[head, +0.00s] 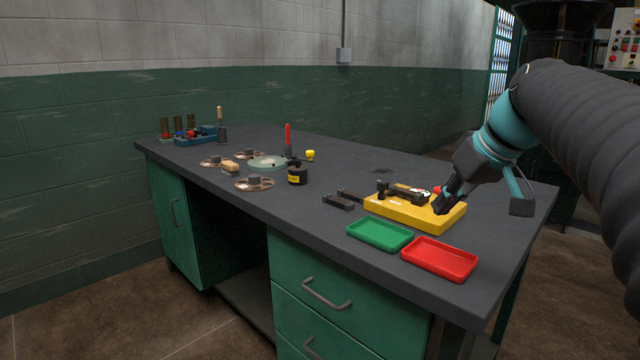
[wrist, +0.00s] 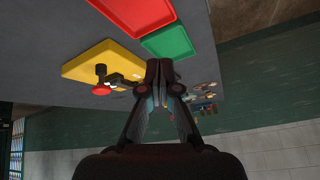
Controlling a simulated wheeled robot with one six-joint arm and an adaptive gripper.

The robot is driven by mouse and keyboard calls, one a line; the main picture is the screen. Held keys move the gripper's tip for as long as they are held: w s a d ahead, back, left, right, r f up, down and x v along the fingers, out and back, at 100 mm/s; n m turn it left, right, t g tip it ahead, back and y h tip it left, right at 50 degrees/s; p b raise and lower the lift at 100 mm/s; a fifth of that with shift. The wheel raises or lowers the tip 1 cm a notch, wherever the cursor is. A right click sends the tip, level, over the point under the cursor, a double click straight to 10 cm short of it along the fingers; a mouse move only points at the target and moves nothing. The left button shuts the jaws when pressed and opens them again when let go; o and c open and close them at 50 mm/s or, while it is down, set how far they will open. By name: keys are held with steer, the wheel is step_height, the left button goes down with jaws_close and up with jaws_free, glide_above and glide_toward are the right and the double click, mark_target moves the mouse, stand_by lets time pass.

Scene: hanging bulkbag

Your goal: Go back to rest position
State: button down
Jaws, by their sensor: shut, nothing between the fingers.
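My gripper (head: 440,208) is at the right end of the workbench, by the right part of a yellow block (head: 445,217) that carries a dark device with a red knob. In the wrist view my gripper (wrist: 158,66) has its fingertips together with nothing between them. The yellow block shows there too (wrist: 85,65), left of the fingers, with the red knob (wrist: 101,90) in plain view. In the head view my gripper partly hides the right side of the device. I cannot tell from the frames whether the fingers touch the block.
A green tray (head: 380,246) and a red tray (head: 440,272) lie along the front edge. Two dark bars (head: 338,202) lie left of the block. The bench's middle (head: 310,225) is mostly clear.

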steer(key=s+a+f+m+h, duration=0.1)
steer(key=s+a+f, duration=0.1)
steer(key=s+f, duration=0.8)
steer(key=s+a+f+m+h, duration=0.2)
steer(key=s+a+f, duration=0.1)
steer(key=s+f, duration=0.8)
steer(key=shift+a+m, duration=0.15)
steer(key=shift+m, duration=0.15)
steer(key=shift+f, duration=0.1)
